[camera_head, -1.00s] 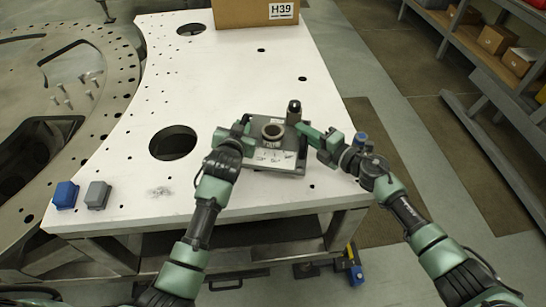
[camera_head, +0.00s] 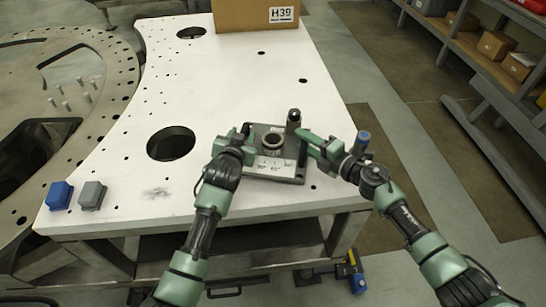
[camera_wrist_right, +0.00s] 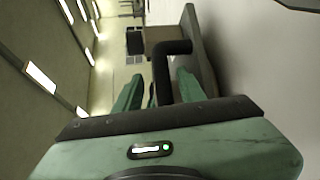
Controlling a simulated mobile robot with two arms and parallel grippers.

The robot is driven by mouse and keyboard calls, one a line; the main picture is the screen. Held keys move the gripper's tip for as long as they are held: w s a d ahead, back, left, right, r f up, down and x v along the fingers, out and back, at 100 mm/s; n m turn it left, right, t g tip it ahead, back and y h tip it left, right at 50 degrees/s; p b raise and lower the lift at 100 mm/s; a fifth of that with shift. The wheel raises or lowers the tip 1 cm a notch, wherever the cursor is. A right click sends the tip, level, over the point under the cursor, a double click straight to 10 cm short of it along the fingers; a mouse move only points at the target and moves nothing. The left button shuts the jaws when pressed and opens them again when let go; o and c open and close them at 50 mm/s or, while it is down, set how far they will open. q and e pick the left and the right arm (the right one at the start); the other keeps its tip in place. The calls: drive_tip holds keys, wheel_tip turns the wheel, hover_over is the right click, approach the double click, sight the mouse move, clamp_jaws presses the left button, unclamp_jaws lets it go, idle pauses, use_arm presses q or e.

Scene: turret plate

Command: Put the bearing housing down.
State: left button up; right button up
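The bearing housing (camera_head: 291,179) is a dark grey plate with a raised ring (camera_head: 272,138), a dark upright cylinder (camera_head: 293,119) and a pale printed label. It lies flat, seemingly on the white table, near its front right edge. My left gripper (camera_head: 238,138) is at the housing's left side; its fingertips are too small and covered to judge. My right gripper (camera_head: 308,136) is at its right side. In the right wrist view, its two green fingers (camera_wrist_right: 159,90) stand on either side of a black bent handle (camera_wrist_right: 165,65) of the housing, with gaps showing.
The white table (camera_head: 235,85) has free room behind and left of the housing, and a round hole (camera_head: 171,144). A cardboard box (camera_head: 240,15) marked H39 stands at the back. A blue block (camera_head: 59,195) and a grey block (camera_head: 92,195) sit at the front left.

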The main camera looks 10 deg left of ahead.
use_arm(q)
drive_tip(key=shift+s, duration=0.2)
use_arm(e)
drive_tip(key=shift+w+f, duration=0.1)
drive_tip(key=shift+d, duration=0.1)
use_arm(q)
drive_tip(key=v, duration=1.1)
drive_tip(key=shift+s+r, duration=0.2)
drive_tip(key=shift+s, duration=0.05)
use_arm(e)
drive_tip(key=v, duration=1.2)
